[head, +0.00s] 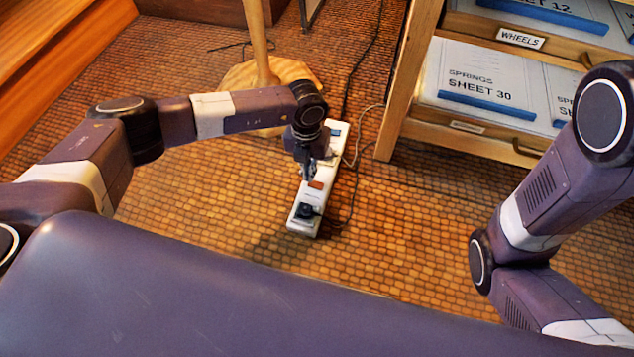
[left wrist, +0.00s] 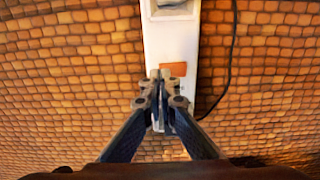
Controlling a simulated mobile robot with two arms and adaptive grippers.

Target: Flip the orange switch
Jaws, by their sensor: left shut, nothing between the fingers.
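A white power strip (head: 299,222) lies on the tiled floor in the middle of the head view. Its orange switch (head: 316,185) is on its top, between a black plug (head: 306,211) and the upper part of the strip. The left wrist view shows the orange switch (left wrist: 173,69) on the white strip (left wrist: 185,45). My left gripper (head: 309,178) is shut and empty, pointing down over the strip. In the left wrist view its fingertips (left wrist: 160,76) are right beside the switch; I cannot tell whether they touch it. My right gripper is not in view.
A wooden flat-file cabinet (head: 397,100) with open drawers of sheets stands at the upper right. A round wooden base with a post (head: 258,45) stands behind my left arm. Black cables (head: 353,190) run along the floor beside the strip.

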